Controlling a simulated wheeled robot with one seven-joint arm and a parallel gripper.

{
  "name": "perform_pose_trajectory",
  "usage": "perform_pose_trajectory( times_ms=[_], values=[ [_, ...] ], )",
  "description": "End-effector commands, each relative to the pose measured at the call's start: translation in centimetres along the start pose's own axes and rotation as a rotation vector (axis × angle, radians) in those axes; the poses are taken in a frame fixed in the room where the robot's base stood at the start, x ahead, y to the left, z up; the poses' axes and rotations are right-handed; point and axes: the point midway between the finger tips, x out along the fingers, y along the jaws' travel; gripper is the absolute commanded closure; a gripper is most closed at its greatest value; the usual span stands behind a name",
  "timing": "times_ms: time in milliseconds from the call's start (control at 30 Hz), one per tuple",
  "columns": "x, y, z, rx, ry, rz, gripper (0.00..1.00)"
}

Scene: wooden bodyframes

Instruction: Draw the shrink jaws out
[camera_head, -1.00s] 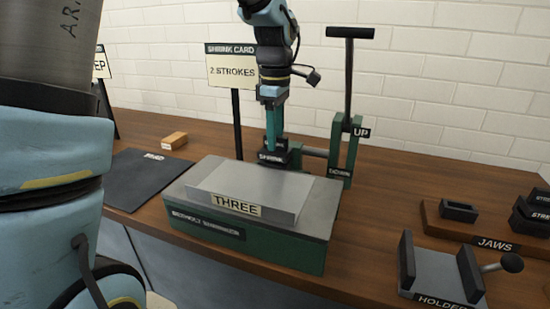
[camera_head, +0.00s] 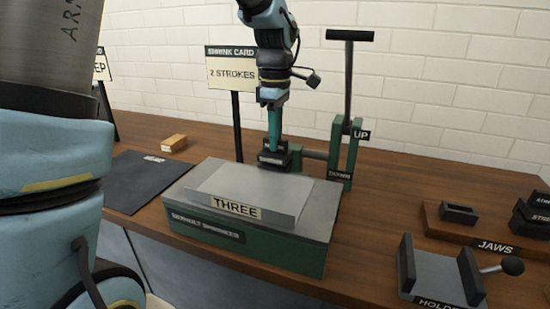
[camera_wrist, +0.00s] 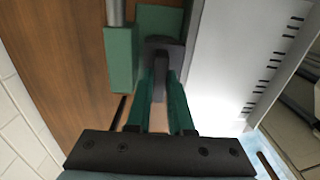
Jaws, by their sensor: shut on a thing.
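The shrink jaws appear as a dark block with a pale label (camera_head: 271,159) at the back of the green shrinker (camera_head: 290,256), behind its grey top. My gripper (camera_head: 274,146) points down onto this block from above. In the wrist view the teal fingers of my gripper (camera_wrist: 162,78) are closed on the dark jaw piece (camera_wrist: 165,48). The jaw piece still sits at the machine, beside a green block. The fingertips partly hide it. The lever (camera_head: 349,85) stands upright beside the "UP" label.
A grey plate labelled "THREE" (camera_head: 250,190) lies on the shrinker. A "2 STROKES" card (camera_head: 231,73) stands behind. At right are the "JAWS" board (camera_head: 460,232) with dark blocks and a holder (camera_head: 437,272) with a knobbed handle. A dark mat (camera_head: 148,181) lies left.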

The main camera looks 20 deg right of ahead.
Motion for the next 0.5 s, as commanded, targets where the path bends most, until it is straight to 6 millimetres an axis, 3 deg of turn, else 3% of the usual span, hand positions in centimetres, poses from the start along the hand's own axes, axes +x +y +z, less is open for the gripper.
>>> perform_pose_trajectory(
  times_ms=[500],
  values=[
    [-0.61,-0.09,0.02,0.000,0.000,-0.002,1.00]
  ],
)
